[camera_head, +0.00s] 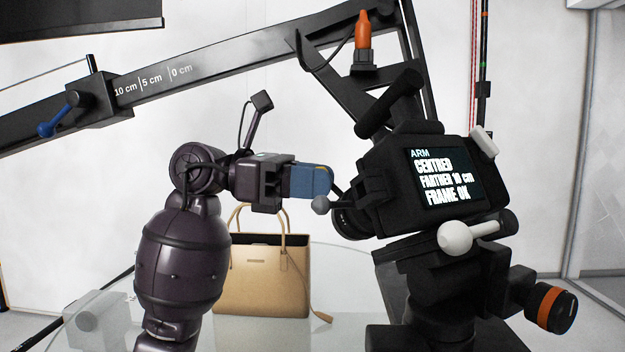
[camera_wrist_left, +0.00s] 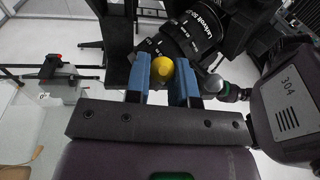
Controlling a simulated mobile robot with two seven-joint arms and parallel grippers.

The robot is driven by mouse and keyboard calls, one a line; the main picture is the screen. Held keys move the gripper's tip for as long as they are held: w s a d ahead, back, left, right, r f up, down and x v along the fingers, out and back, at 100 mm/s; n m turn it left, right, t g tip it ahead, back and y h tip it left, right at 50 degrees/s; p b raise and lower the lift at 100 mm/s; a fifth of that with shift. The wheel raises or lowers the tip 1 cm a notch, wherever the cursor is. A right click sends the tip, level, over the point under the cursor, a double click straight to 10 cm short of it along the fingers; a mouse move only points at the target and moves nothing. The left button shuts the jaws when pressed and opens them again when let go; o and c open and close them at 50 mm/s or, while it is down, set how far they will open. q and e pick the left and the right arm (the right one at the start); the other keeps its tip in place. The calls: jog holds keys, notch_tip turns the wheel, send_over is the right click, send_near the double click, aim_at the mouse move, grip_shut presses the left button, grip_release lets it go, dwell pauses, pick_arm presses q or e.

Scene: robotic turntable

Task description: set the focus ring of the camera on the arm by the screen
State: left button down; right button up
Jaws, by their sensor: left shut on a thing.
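The black camera (camera_head: 385,180) sits on its mount on the right of the head view, its lens (camera_head: 348,215) facing left. Its screen (camera_head: 446,178) reads "ARM CENTRED FARTHER 10 cm FRAME OK". My left gripper (camera_head: 326,182) is at the lens, its blue fingers beside the upper barrel. In the left wrist view, the gripper (camera_wrist_left: 161,88) is shut on a yellow ball knob (camera_wrist_left: 162,69) in front of the lens barrel (camera_wrist_left: 185,35). A grey ball knob (camera_head: 320,205) is just below the fingers and free of them. My right gripper is out of view.
A black boom with a centimetre scale (camera_head: 150,82) crosses the upper left; a clamp with a blue lever (camera_head: 58,121) sits on it. A white-knobbed handle (camera_head: 456,237) juts below the screen. A tan handbag (camera_head: 262,280) stands on the glass table (camera_head: 345,300) below.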

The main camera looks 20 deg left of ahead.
pick_arm(q)
jog(key=shift+w+d+r+g+y+p, duration=0.15)
jog(key=shift+w+r+g+y+p, duration=0.4)
jog(key=shift+g, duration=0.35)
jog(key=shift+w+d+f+g+y, duration=0.15)
jog(key=shift+g+y, duration=0.1)
jog(key=shift+g, duration=0.25)
jog(key=c, duration=1.2)
grip_release()
jog(key=shift+o, duration=0.2)
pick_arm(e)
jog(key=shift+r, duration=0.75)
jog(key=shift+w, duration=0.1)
pick_arm(q)
jog(key=f+b+v, duration=0.3)
jog(key=v, duration=1.1)
jog(key=shift+a+r, duration=0.35)
jog(key=shift+a, duration=0.3)
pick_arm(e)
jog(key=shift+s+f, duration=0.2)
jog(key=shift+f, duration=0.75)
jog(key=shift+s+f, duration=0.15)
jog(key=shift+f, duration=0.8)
